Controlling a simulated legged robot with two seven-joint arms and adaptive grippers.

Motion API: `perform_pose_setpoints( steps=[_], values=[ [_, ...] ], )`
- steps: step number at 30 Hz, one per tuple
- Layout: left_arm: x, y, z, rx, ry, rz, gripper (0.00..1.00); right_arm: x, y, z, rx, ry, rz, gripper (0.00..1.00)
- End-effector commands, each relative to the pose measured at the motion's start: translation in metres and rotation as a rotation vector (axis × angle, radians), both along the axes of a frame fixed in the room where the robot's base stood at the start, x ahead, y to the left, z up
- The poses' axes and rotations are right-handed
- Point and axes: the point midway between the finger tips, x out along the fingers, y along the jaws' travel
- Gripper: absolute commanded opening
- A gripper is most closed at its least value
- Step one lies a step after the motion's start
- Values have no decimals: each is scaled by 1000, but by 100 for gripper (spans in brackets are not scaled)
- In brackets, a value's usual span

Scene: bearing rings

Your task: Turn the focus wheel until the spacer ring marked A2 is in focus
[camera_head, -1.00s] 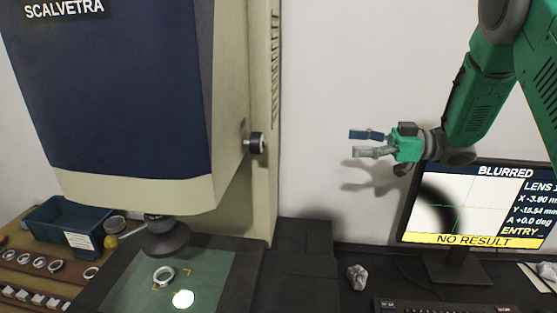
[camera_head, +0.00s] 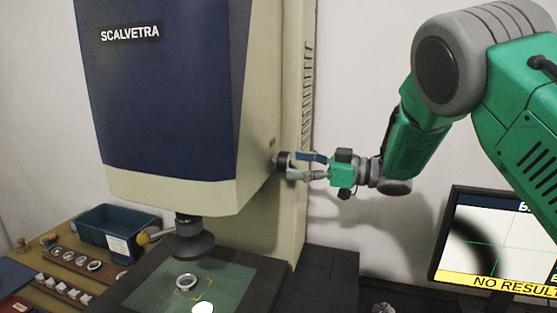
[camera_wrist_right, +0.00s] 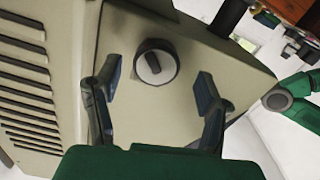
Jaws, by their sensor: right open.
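The focus wheel (camera_head: 281,161) is a small dark knob on the right side of the measuring machine (camera_head: 165,100). It also shows in the right wrist view as a round knob with a grey face and dark bar (camera_wrist_right: 156,62). My right gripper (camera_head: 300,167) is open at the wheel; in the wrist view its two fingers (camera_wrist_right: 155,92) stand apart on either side, a little short of the knob. A metal spacer ring (camera_head: 187,281) lies on the green stage under the lens; its marking is too small to read. The monitor (camera_head: 505,243) shows a blurred dark arc and NO RESULT.
A blue bin (camera_head: 108,231) and a wooden rack (camera_head: 63,273) with several rings and blocks stand at the left. The lens (camera_head: 190,243) hangs above the stage. A green arm link (camera_wrist_right: 292,95) shows at the wrist view's right edge.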

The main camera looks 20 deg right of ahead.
Motion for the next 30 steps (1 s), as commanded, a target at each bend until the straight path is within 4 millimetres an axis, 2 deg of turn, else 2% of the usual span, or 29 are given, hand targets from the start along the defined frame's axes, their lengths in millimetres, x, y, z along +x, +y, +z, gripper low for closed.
perform_pose_setpoints(
  steps=[9,20,23,24,25,30],
  values=[
    [0,0,9,-1,0,-1,63,24,37,0,-2,0,0,63],
    [0,0,9,0,1,-1,63,27,43,0,-2,0,-1,63],
    [0,0,9,0,1,-1,63,27,41,0,-1,1,-1,31],
    [0,0,9,0,1,-1,63,27,41,-1,-1,0,-1,17],
    [0,0,9,0,1,-1,63,27,41,-1,-1,0,-1,11],
    [0,0,9,-1,1,-1,63,26,40,-1,-1,1,-1,11]
  ],
)
